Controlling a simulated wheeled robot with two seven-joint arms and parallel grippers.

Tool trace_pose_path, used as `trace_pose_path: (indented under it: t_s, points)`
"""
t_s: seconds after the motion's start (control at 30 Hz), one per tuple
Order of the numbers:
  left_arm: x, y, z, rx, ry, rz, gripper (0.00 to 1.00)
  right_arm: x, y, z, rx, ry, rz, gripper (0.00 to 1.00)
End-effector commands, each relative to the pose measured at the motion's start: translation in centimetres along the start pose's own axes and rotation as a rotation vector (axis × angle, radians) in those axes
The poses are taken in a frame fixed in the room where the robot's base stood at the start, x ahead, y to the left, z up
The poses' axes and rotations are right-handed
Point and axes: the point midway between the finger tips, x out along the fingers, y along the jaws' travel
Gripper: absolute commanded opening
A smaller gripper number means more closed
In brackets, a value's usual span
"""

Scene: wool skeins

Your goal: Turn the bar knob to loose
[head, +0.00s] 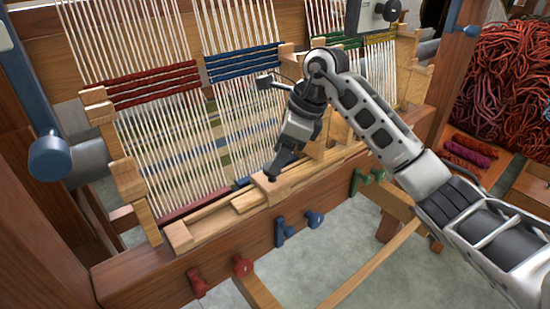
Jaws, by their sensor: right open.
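Coloured knobs line the front of the loom's wooden beam (150,262). A red bar-shaped knob (198,283) sits beside a red round knob (242,266). A blue bar-shaped knob (284,233) sits beside a blue round knob (315,220). A green bar-shaped knob (355,183) sits beside a green round knob (377,175). I cannot tell which knob is meant or where its loose mark is. My right gripper (273,174) points down, open, over the wooden bar behind the beam, above and behind the blue knobs. It appears to hold nothing. My left gripper is out of view.
White warp threads (160,150) with red (150,87) and blue (240,62) woven bands stand behind the beam. Posts frame both sides. Wool skeins (515,75) pile at right. Wooden rails (365,268) cross in front of the beam; grey floor shows below.

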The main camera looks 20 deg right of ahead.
Motion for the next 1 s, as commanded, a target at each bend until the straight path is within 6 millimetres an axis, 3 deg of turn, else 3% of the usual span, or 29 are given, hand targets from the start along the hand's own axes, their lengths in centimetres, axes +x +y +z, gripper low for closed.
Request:
trace_pose_path:
  t_s: [0.2,0.53,0.57,0.7,1.0]
  points:
    - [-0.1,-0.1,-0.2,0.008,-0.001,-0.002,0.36,2.4,0.0,0.1,0.000,-0.001,0.002,0.57]
    - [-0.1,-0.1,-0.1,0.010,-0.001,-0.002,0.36,2.8,0.0,0.0,0.000,-0.001,0.000,0.57]
    - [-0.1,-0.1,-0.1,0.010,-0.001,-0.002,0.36,2.8,0.0,0.0,0.000,-0.001,0.000,0.54]
    - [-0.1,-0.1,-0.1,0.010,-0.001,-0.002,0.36,2.8,0.0,0.0,0.000,-0.001,0.000,0.15]
    - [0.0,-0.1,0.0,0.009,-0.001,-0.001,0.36,2.8,-0.1,0.0,-0.015,-0.001,0.006,0.13]
